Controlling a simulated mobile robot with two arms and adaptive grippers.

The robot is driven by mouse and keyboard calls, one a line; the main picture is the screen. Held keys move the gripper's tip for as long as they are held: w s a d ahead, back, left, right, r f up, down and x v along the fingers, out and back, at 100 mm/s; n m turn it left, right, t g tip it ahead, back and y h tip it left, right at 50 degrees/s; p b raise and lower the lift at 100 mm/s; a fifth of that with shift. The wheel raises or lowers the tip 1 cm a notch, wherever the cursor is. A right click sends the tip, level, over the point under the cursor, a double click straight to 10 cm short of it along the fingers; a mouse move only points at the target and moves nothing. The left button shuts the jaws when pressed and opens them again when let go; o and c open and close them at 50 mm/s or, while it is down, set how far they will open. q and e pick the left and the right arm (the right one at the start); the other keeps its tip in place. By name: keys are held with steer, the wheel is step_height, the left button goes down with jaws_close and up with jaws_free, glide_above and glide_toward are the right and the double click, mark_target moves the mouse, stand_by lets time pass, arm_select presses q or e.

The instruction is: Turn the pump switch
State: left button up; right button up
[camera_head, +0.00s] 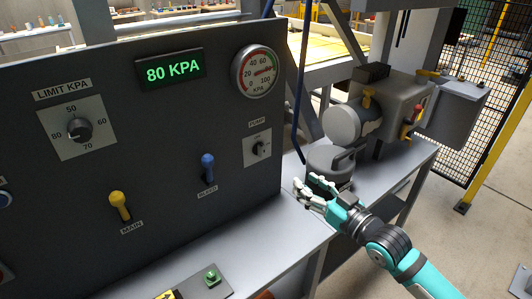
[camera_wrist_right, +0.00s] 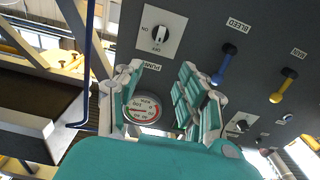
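The pump switch (camera_head: 261,149) is a small dark knob on a white plate, under a PUMP label, at the right side of the dark control panel (camera_head: 200,110). It also shows near the top of the right wrist view, as a knob on a white plate (camera_wrist_right: 158,33). My right gripper (camera_head: 312,190) is below and to the right of the switch in the head view, apart from it. Its fingers are spread and empty; the right wrist view shows the gap between them (camera_wrist_right: 158,95). My left gripper is not in view.
The panel also carries a blue BLEED lever (camera_head: 208,165), a yellow MAIN lever (camera_head: 119,204), a LIMIT KPA dial (camera_head: 79,129), a round gauge (camera_head: 255,72) and a green display (camera_head: 170,68) reading 80 KPA. Grey pump machinery (camera_head: 385,110) stands on the bench right of the panel.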

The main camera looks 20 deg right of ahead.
mark_target(264, 151)
steer(key=p+x, duration=0.2)
steer(key=x, duration=1.4)
steer(key=shift+d+f+p, duration=0.15)
steer(key=shift+d+p, duration=0.05)
steer(key=shift+p, duration=0.1)
steer(key=shift+w+a, duration=0.25)
steer(key=shift+w, duration=0.25)
jaws_close()
